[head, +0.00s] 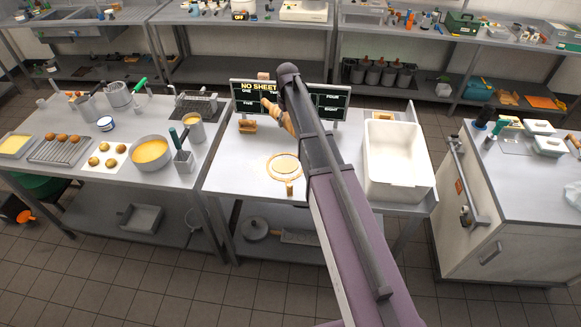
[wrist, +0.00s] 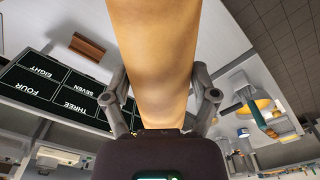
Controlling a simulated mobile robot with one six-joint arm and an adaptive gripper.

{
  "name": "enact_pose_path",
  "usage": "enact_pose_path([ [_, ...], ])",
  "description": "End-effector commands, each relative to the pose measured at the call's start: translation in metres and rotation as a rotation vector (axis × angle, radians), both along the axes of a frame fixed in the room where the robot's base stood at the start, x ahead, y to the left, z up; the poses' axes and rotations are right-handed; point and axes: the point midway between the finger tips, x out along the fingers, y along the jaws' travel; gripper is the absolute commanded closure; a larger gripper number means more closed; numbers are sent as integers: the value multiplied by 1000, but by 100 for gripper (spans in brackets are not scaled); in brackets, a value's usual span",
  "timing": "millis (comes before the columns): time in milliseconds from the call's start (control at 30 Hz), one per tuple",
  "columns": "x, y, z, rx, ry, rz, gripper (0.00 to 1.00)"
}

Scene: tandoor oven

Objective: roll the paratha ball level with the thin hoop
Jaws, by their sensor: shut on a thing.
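My gripper (wrist: 160,98) is shut on a wooden rolling pin (wrist: 155,50), which fills the middle of the wrist view between the two fingers. In the head view the rolling pin (head: 275,114) shows as a tan turned piece left of my arm, above the worktop near the sign; the arm hides part of it. A pale flat round of dough (head: 285,166) lies on the middle worktop inside a thin tan hoop (head: 269,170), nearer the front edge than the pin. Whether the dough is level with the hoop is too small to tell.
A black sign (head: 250,103) stands behind the pin. A wooden block (head: 247,127) is at the left, a small tan piece (head: 289,188) before the hoop, and a white tub (head: 397,185) at the right. The left table holds dough balls (head: 94,161) and a pan (head: 151,165).

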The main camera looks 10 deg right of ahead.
Motion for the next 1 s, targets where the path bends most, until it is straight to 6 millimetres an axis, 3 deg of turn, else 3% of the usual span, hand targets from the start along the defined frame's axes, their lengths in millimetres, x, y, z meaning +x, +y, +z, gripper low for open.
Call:
enact_pose_path([
  [33,0,0,-15,1,-3,30,86],
  [1000,-1,-5,-172,-19,-65,791,86],
])
